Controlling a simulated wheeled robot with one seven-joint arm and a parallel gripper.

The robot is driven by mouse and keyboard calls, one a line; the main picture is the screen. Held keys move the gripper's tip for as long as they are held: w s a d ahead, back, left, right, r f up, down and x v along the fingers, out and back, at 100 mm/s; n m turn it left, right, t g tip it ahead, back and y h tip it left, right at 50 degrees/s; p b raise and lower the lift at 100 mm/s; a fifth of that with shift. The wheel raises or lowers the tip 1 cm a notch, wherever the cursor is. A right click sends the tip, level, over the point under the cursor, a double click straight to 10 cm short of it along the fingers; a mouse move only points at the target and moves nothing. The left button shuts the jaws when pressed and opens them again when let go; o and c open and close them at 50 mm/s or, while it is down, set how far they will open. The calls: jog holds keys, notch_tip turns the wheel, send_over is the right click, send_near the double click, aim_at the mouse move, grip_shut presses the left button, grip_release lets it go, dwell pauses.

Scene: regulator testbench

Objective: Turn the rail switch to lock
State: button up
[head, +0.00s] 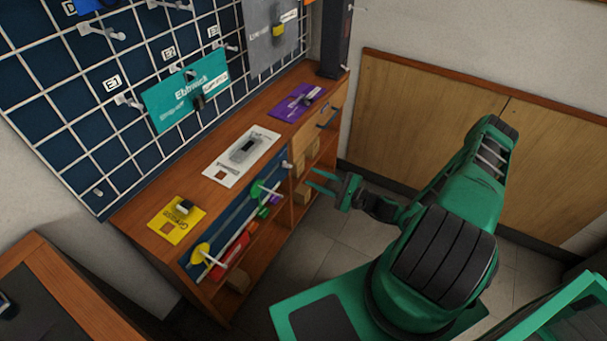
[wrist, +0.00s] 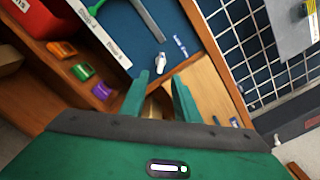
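A small white switch knob (wrist: 161,64) sits on the blue front panel (wrist: 122,22) of the bench, beside a small white label that is too small to read surely. It looks like the rail switch. In the head view the knob (head: 285,165) is at the panel's right end. My gripper (head: 320,182) is just right of it, in front of the bench. In the wrist view my gripper (wrist: 160,84) has its two green fingers apart, with nothing between them. The knob lies just beyond the fingertips, apart from them. Its exact setting is hard to tell.
A pale rail (head: 232,245) with a yellow disc (head: 201,254) and green parts runs along the bench front. Shelves below hold boxes and coloured spools. Yellow, white and purple cards lie on the bench top (head: 160,198). A wire grid stands behind.

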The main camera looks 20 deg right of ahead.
jog(key=shift+v, duration=1)
jog(key=s+d+r+n+g+h, duration=0.3)
jog(key=s+r+n+g+h, duration=0.2)
jog(key=s+r, duration=1)
jog(key=s+d+r+n+g+h, duration=0.3)
jog(key=s+r+n+g+h, duration=0.2)
jog(key=s+r, duration=1)
notch_tip(320, 180, up, 6)
jog(key=n+g, duration=0.3)
jog(key=g, duration=0.1)
jog(key=shift+d+f+g, duration=0.25)
jog(key=shift+g, duration=0.15)
